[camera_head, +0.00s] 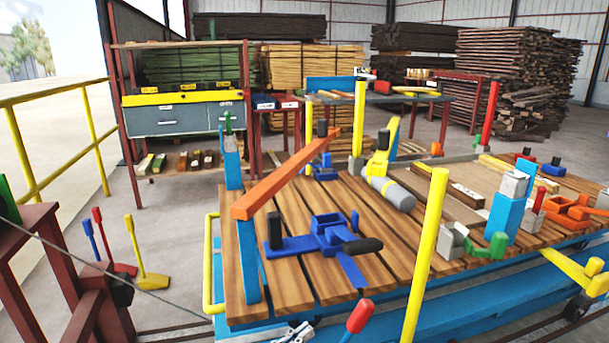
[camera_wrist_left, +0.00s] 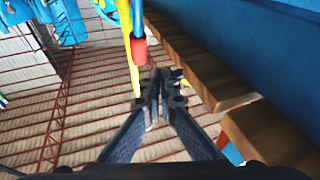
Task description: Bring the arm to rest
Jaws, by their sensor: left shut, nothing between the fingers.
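My left gripper (camera_head: 297,333) shows only in part at the bottom edge of the head view, in front of the near edge of the wooden-slat cart (camera_head: 395,268). In the left wrist view, the left gripper (camera_wrist_left: 161,88) has its dark fingers together with nothing between them. A red-tipped handle (camera_wrist_left: 139,52) is just beyond the fingertips, and I cannot tell how close it is. My right gripper is in neither view.
A red-tipped lever (camera_head: 360,317) and a yellow post (camera_head: 426,255) rise just right of the gripper. Bare floor lies to the left, with coloured levers (camera_head: 147,277) standing there.

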